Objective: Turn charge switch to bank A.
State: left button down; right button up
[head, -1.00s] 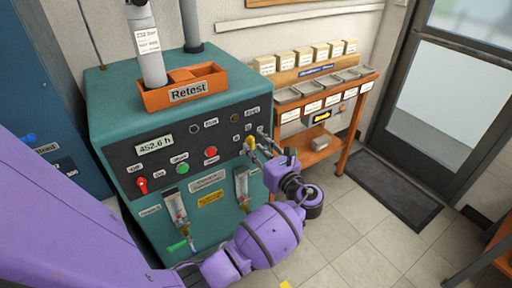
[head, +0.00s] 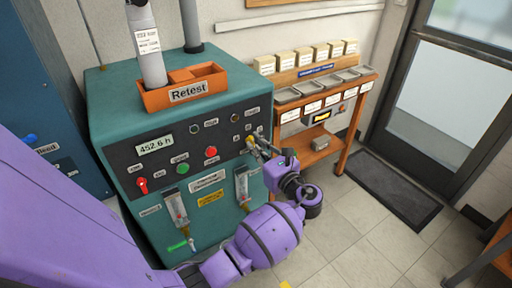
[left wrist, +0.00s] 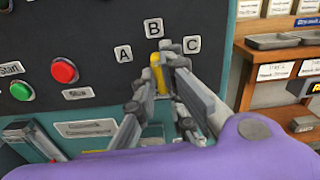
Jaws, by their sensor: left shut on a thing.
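The charge switch is a yellow knob (left wrist: 156,70) on the dark panel of the teal testbench, with plates A (left wrist: 124,54), B (left wrist: 153,28) and C (left wrist: 192,44) around it. In the left wrist view the visible yellow part stands roughly upright below B. My left gripper (left wrist: 163,78) is shut on it, and its fingers hide part of the knob. In the head view my left gripper (head: 254,147) reaches the right part of the panel (head: 222,135). My right gripper does not show.
A red button (left wrist: 64,71) and a green button (left wrist: 22,91) sit left of the switch. An orange Retest tray (head: 212,90) stands on the bench top. A wooden rack with bins (head: 325,90) stands to the right. Open floor (head: 350,235) lies in front.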

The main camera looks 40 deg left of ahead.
pick_arm(q)
jog(key=n+b, duration=0.1)
jog(key=n, duration=0.9)
jog(key=shift+f+n+b, duration=0.1)
jog(key=shift+n+b, duration=0.2)
jog(key=shift+n, duration=0.1)
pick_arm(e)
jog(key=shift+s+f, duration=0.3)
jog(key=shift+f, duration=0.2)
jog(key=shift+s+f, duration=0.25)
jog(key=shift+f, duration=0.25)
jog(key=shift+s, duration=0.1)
pick_arm(q)
jog(key=c, duration=1.8)
grip_release()
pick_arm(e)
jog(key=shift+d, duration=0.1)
